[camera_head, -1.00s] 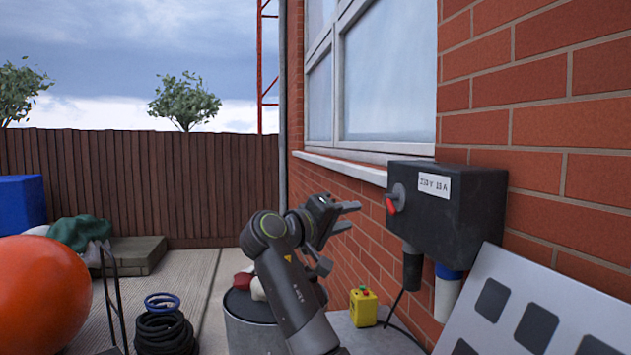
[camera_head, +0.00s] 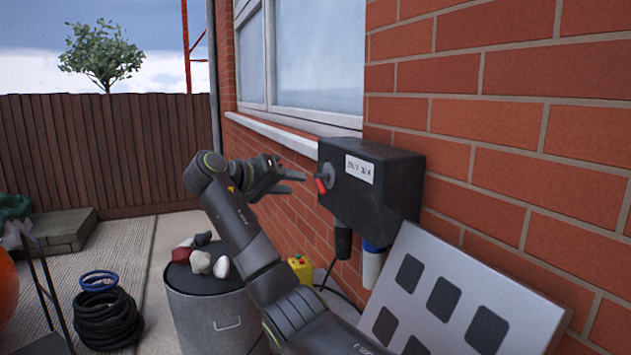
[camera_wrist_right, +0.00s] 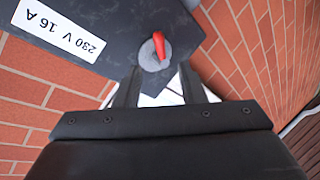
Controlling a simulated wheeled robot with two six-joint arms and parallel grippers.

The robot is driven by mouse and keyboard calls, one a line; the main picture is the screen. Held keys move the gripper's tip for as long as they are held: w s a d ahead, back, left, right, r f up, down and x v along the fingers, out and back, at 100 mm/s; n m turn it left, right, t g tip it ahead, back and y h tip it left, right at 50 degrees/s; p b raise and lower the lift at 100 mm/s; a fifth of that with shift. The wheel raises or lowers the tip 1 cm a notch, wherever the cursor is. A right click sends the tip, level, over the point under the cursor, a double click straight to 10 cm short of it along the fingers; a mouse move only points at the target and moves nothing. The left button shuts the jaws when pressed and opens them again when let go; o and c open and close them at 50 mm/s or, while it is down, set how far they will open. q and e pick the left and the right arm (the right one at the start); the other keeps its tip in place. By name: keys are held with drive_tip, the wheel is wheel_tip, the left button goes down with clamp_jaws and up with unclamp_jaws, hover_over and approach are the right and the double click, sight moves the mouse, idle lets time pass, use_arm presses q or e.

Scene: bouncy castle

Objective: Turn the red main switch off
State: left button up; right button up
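The red main switch (camera_head: 321,186) is a red handle on a grey round base, on the left face of a black box (camera_head: 372,190) fixed to the brick wall. The box has a white label with "230 V 16 A". My right gripper (camera_head: 298,182) is just left of the switch, with its fingers apart and pointing at it. In the right wrist view the red handle (camera_wrist_right: 159,46) stands ahead of and between the open fingers (camera_wrist_right: 158,88), and nothing is held. I cannot see contact with the handle. My left gripper is not in view.
A white panel with dark squares (camera_head: 462,300) leans below the box. Two plugs with cables hang under it. A yellow box (camera_head: 301,268) stands by the wall. A grey bin (camera_head: 212,310) with stones on its lid and a coiled black hose (camera_head: 106,318) stand left.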

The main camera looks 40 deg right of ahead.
sight(319, 186)
drive_tip(key=p+x, duration=0.2)
drive_tip(key=x, duration=0.7)
drive_tip(key=shift+d, duration=0.1)
clamp_jaws()
